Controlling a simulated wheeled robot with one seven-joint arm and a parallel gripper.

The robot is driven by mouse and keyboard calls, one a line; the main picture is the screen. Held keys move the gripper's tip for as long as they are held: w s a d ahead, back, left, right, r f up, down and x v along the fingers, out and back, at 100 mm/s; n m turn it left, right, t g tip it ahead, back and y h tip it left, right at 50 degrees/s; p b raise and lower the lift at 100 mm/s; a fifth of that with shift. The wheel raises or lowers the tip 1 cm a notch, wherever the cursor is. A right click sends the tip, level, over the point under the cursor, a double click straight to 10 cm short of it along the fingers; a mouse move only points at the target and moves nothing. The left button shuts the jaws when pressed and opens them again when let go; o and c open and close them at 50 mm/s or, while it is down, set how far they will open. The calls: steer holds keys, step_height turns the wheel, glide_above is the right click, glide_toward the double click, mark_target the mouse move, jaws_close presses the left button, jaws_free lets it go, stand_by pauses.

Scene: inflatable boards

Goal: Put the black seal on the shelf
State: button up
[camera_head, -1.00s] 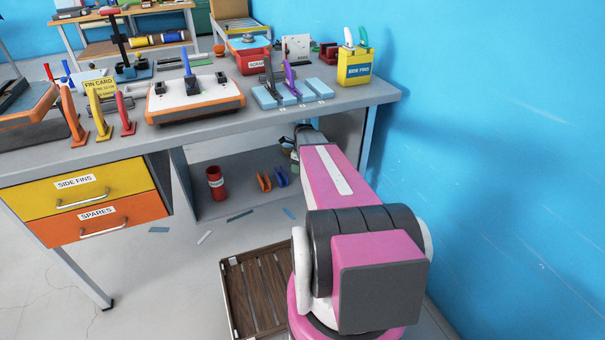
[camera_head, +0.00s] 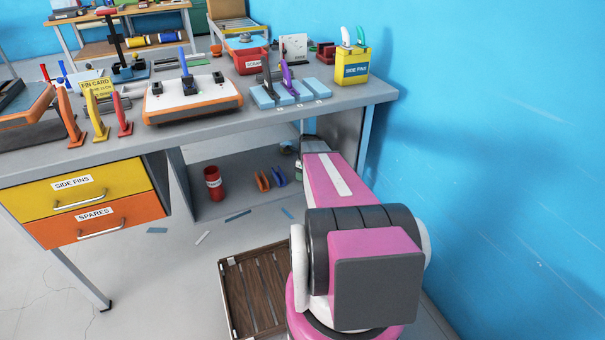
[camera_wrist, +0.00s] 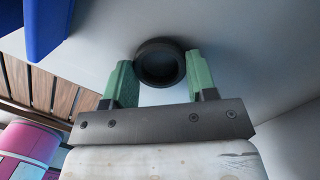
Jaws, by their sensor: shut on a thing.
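The black seal (camera_wrist: 160,63) is a thick dark ring. In the wrist view it sits between the two green fingertips of my gripper (camera_wrist: 160,80), which are shut on it. In the head view my pink arm reaches under the right end of the workbench, and its end is mostly hidden by the arm and bench edge. The seal cannot be made out there. The shelf (camera_head: 225,203) is the low grey board under the bench. A red can (camera_head: 214,184) and orange and blue fins (camera_head: 270,180) stand on it.
The grey workbench top (camera_head: 215,127) overhangs the shelf, with a side panel (camera_head: 342,138) at right. A pale bottle (camera_head: 298,170) stands close beside my arm. A wooden slatted crate (camera_head: 255,290) lies on the floor. The shelf between can and fins looks clear.

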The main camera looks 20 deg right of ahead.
steer(key=o, duration=0.9)
steer(key=r, duration=0.7)
steer(key=shift+s+d, duration=0.35)
steer(key=shift+s, duration=0.05)
steer(key=s+a+r+n, duration=0.3)
steer(key=s+a+n, duration=0.5)
steer(key=n, duration=0.5)
steer(key=s+a+r+n+g+h, duration=0.1)
steer(key=s+a+r+n, duration=0.2)
steer(key=s+a+n, duration=0.6)
steer(key=shift+a+n, duration=1.5)
steer(key=shift+n, duration=0.8)
steer(key=shift+s, duration=0.1)
